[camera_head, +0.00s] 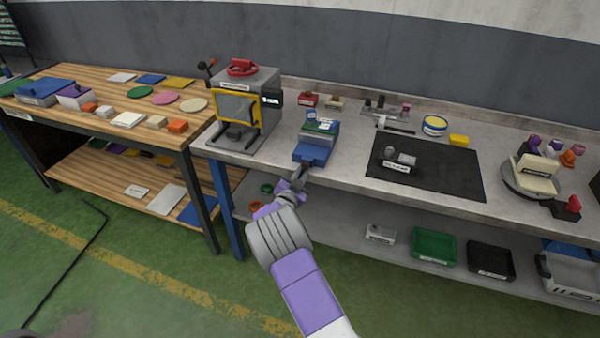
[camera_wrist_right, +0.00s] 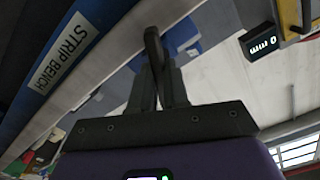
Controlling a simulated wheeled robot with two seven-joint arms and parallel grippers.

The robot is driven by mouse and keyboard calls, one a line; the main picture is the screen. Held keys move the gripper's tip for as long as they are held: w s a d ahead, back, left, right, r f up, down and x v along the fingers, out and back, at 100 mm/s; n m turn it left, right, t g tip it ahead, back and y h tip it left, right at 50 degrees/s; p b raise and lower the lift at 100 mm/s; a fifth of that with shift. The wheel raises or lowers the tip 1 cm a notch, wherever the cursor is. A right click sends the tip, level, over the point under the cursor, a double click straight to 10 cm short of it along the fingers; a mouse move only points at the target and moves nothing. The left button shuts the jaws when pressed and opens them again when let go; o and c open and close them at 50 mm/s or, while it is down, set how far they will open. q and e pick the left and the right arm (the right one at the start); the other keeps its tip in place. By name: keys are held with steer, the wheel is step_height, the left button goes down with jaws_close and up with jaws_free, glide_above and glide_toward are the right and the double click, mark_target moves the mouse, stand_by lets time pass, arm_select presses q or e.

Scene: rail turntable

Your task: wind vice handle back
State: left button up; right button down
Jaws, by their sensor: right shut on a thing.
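The blue vice (camera_head: 313,150) stands at the front edge of the grey bench, with a light grey and green top. My right gripper (camera_head: 299,174) is just in front of it, at its near end. In the right wrist view the fingers (camera_wrist_right: 157,75) are close together on a dark, narrow, rounded piece, the vice handle (camera_wrist_right: 152,40). Part of the handle is hidden between the fingers. The blue vice body (camera_wrist_right: 184,35) shows behind it. My left gripper is not in view.
A grey machine with a yellow frame (camera_head: 238,105) stands left of the vice. A black mat (camera_head: 440,170) with a small grey device lies to the right. A display reads "0 mm" (camera_wrist_right: 262,45).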

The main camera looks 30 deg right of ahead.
steer(key=n+p, duration=0.2)
steer(key=n, duration=0.4)
steer(key=shift+r+n+p, duration=0.1)
steer(key=shift+n+p, duration=0.2)
steer(key=shift+p, duration=0.1)
steer(key=n+p, duration=0.2)
steer(key=n, duration=0.4)
steer(key=n+p, duration=0.2)
steer(key=n, duration=0.7)
steer(key=shift+n, duration=0.3)
steer(key=c, duration=1.1)
jaws_free()
